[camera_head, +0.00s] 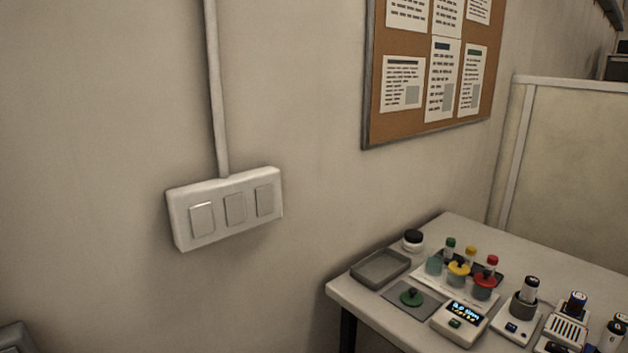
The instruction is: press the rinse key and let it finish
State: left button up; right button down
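A small white device (442,326) with a lit display (466,309) stands near the front edge of the table at lower right. A small green key (455,323) sits below the display; its label and the display text are too small to read, so I cannot tell whether it is the rinse key. Neither of my grippers is in view.
The table (352,299) also holds a grey tray (380,268), a black-lidded jar (413,240), a green knobbed lid (411,297) on a grey mat, and containers with yellow (459,268) and red lids (485,279). A wall switch plate (226,207) and a notice board (428,70) hang above.

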aim_at(510, 327)
jog(key=z, duration=1.65)
jog(key=i+j, duration=0.15)
jog(key=i, duration=0.25)
jog(key=i+j, duration=0.1)
jog(key=i, duration=0.3)
